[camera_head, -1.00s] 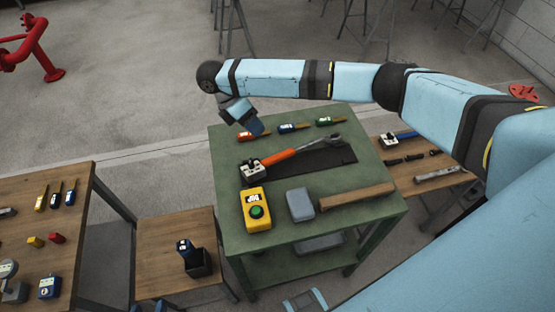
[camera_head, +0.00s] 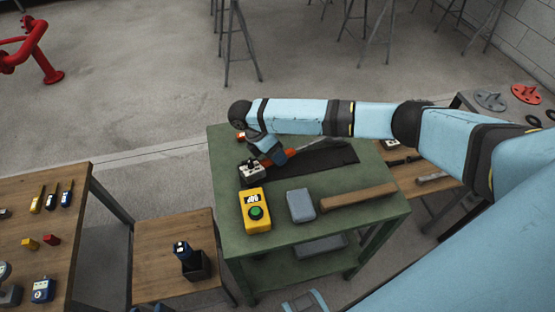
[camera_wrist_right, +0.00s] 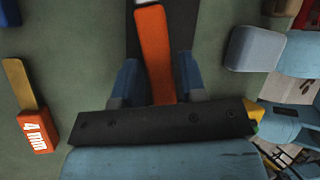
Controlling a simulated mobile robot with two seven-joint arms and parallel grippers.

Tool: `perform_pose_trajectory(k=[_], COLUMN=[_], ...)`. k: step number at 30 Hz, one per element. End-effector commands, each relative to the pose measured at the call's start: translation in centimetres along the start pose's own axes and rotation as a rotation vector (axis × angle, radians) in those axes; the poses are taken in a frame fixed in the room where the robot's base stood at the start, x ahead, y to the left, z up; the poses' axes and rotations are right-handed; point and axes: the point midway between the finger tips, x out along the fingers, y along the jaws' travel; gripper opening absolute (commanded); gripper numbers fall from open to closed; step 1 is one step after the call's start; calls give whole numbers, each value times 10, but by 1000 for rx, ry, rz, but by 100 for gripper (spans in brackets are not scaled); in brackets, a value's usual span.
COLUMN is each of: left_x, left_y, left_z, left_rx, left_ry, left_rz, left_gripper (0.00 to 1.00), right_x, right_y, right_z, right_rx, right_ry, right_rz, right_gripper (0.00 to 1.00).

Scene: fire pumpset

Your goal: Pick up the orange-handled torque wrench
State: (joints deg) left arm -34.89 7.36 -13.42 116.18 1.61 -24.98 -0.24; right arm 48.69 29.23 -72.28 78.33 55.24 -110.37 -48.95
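The orange-handled torque wrench lies on a dark mat (camera_head: 330,160) on the green table. Its orange handle (camera_wrist_right: 154,45) shows clearly in the right wrist view; in the head view my right gripper and arm hide much of the wrench. My right gripper (camera_head: 278,158) is down at the handle. In the right wrist view, its two blue fingers (camera_wrist_right: 158,85) stand on either side of the handle, with a small gap visible, so it looks open around it.
A yellow box with a green button (camera_head: 256,211), a grey block (camera_head: 300,205) and a wooden bar (camera_head: 357,197) lie nearer on the green table (camera_head: 225,180). A small tool marked 4 mm (camera_wrist_right: 38,130) lies nearby.

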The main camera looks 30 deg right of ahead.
Motion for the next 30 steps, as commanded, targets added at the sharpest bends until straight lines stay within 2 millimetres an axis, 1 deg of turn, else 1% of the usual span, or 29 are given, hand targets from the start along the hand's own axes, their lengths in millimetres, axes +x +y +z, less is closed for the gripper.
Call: perform_pose_trajectory(k=[2, 7, 8, 9, 11, 12, 13, 23, 26, 30], left_x=[0, 0, 0, 1, 1, 1, 1, 1, 0, 0], left_y=[0, 0, 0, 0, 0, 0, 0, 0, 0, 0], left_z=[0, 1, 1, 1, 2, 2, 3, 2, 2, 0], left_rx=[0, -1, -1, -1, -1, -1, -1, -1, 0, 0], left_ry=[1, 0, 0, -1, -2, -3, -3, -3, -3, -1], left_rz=[0, 0, 0, 0, 0, 0, 0, 0, 0, -1], left_gripper=[51, 51, 51, 51, 51, 51, 51, 51, 51, 51], right_x=[6, 6, 6, 6, 6, 6, 6, 4, 0, -12], right_y=[0, 0, 0, 0, 0, 0, 0, 0, -2, -7], right_z=[0, 0, 0, 0, 0, 0, 0, 0, 2, 7], right_rx=[0, 0, 0, 0, 0, 0, 0, 0, 0, 1], right_ry=[0, 0, 0, 0, 0, 0, 0, 0, 1, 1], right_rz=[0, 1, 1, 1, 1, 1, 1, 2, 2, 4], right_gripper=[38, 38, 36, 27, 13, 4, 0, 0, 0, 0])
